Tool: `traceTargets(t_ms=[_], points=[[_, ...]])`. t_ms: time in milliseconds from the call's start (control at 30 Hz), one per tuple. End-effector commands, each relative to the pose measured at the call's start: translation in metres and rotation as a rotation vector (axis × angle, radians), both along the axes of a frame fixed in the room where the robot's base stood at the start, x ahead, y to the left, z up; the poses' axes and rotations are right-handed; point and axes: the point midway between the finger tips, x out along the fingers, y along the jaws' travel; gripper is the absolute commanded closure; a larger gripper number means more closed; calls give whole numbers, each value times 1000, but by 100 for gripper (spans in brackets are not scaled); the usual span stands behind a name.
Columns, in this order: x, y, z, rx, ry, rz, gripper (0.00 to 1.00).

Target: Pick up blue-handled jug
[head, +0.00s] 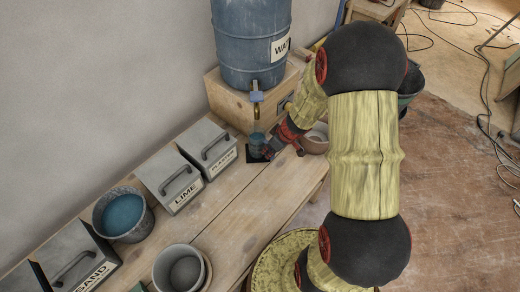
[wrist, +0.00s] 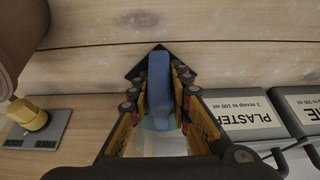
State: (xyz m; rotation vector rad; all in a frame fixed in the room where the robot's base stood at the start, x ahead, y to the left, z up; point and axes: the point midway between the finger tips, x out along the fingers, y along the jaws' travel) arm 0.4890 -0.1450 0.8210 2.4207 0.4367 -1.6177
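The blue-handled jug (head: 257,139) stands on a small black mat (head: 253,156) on the bench, below the tap of a blue barrel. In the wrist view its blue handle (wrist: 159,88) lies between the two fingers, and part of the clear body shows below the handle. My gripper (head: 270,149) reaches the jug from the right. In the wrist view the fingers of my gripper (wrist: 161,84) lie close against both sides of the handle and look shut on it. The jug's far side is hidden.
The blue barrel (head: 252,40) stands on a wooden box (head: 231,103) just behind the jug. The plaster bin (head: 207,146) and lime bin (head: 169,181) stand to the left along the wall. A brownish bowl (head: 316,140) is to the right of my gripper.

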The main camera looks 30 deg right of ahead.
Motion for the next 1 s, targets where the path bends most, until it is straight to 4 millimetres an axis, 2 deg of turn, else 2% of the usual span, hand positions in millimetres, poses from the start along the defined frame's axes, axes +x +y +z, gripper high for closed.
traceTargets(t_ms=[300, 800, 867, 1000], points=[[0, 0, 0, 0, 0, 0, 100], [0, 0, 1, -1, -1, 0, 100], [0, 0, 5, -1, -1, 1, 100], [1, 0, 25, -2, -3, 1, 100]])
